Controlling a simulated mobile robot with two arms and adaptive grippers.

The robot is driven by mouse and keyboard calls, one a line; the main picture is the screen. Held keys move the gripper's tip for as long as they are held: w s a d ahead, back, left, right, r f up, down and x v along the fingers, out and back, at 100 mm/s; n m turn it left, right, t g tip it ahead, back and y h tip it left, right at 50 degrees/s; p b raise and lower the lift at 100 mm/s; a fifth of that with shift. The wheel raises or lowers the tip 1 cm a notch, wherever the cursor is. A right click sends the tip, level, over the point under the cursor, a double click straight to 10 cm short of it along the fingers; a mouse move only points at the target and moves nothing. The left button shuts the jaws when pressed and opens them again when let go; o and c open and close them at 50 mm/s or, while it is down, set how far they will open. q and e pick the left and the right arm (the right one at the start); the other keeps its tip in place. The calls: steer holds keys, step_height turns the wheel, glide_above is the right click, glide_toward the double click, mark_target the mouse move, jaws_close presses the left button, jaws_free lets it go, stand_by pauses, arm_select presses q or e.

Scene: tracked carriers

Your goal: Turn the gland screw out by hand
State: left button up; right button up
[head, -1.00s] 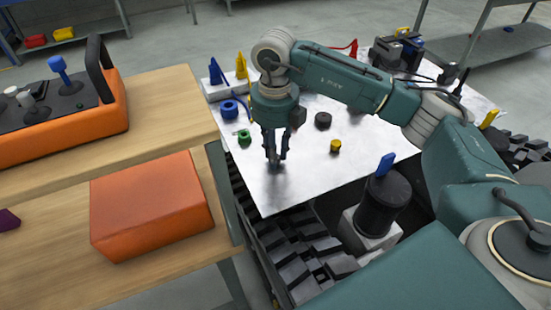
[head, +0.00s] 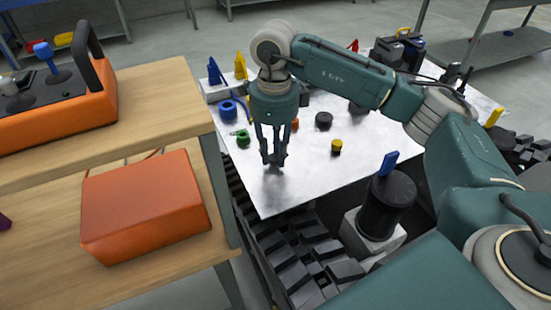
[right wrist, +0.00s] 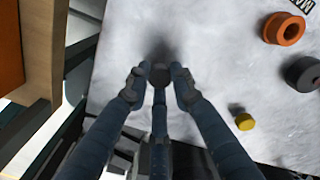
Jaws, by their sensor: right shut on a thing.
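My right gripper (head: 273,159) points down over the front part of the shiny metal plate (head: 300,190). In the right wrist view its fingertips (right wrist: 160,75) are closed around a small dark grey round piece (right wrist: 160,70), which I take to be the gland screw. The piece appears held clear of the plate, with a soft shadow on the metal near it. In the head view the fingers mostly hide the piece. My left gripper is not in view.
On the plate stand a black round part (head: 323,120), a yellow cap (head: 336,146), a green ring (head: 243,138), a blue ring (head: 228,108) and an orange ring (right wrist: 284,29). A wooden bench (head: 160,100) with an orange box (head: 145,205) borders the left side. The plate's front is bare.

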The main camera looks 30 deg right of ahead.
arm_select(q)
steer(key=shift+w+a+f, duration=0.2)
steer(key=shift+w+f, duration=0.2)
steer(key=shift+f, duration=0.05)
arm_select(e)
steer(key=shift+d+f+n, duration=0.15)
steer(key=shift+f+n, duration=0.05)
steer(key=shift+n, duration=1)
arm_select(q)
steer(key=shift+b, duration=0.3)
arm_select(e)
steer(key=shift+d, duration=0.1)
